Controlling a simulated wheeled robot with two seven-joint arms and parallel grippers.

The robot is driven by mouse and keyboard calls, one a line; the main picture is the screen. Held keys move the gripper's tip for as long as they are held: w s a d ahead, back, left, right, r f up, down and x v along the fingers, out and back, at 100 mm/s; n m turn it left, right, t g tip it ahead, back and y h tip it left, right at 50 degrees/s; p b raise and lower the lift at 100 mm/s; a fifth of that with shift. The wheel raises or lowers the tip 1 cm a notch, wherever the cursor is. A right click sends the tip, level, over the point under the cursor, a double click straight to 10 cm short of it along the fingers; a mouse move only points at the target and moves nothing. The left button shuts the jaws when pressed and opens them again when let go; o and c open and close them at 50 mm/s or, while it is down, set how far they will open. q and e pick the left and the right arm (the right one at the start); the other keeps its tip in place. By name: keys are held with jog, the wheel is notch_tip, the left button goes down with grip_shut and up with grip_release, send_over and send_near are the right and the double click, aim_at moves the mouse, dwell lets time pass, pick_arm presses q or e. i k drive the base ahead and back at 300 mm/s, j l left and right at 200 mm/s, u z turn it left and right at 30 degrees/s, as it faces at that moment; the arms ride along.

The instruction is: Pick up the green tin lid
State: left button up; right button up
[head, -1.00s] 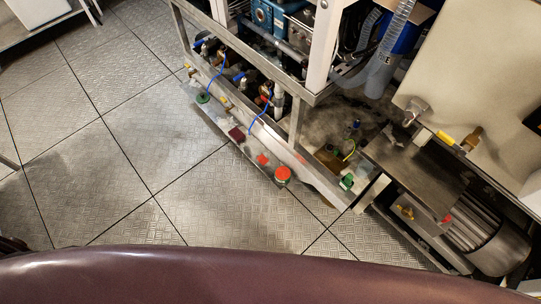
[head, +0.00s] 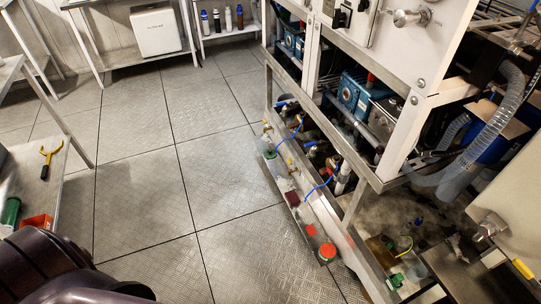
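A small flat green disc (head: 270,155), which looks like the green tin lid, lies near the far end of the low ledge at the foot of the machine frame. It is small in view, so I cannot be sure what it is. A tin with a red top (head: 327,251) stands at the near end of the same ledge. Neither of my grippers is in view. A dark purple part at the lower left appears to be mine.
A bench (head: 38,190) at the left holds a yellow forked tool (head: 48,160), a green cylinder (head: 11,211) and a red-orange tray (head: 37,224). The machine frame (head: 378,182) fills the right side. A shelf (head: 225,34) with bottles stands behind. The tiled floor (head: 160,165) between is clear.

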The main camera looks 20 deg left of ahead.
aim_at(269, 153)
jog(key=z, duration=0.45)
jog(key=i+j+z, duration=0.15)
jog(key=j+z, duration=0.75)
jog(key=j, duration=0.15)
jog(key=j+z, duration=0.1)
jog(key=j, duration=0.55)
jog(key=j+z, duration=0.15)
jog(key=j, duration=0.45)
jog(key=k+j+z, duration=0.1)
jog(key=j, duration=0.55)
jog(key=j+z, duration=0.15)
jog(key=j, duration=0.45)
jog(key=k+j+z, duration=0.1)
jog(key=j, duration=0.5)
jog(key=k, duration=0.05)
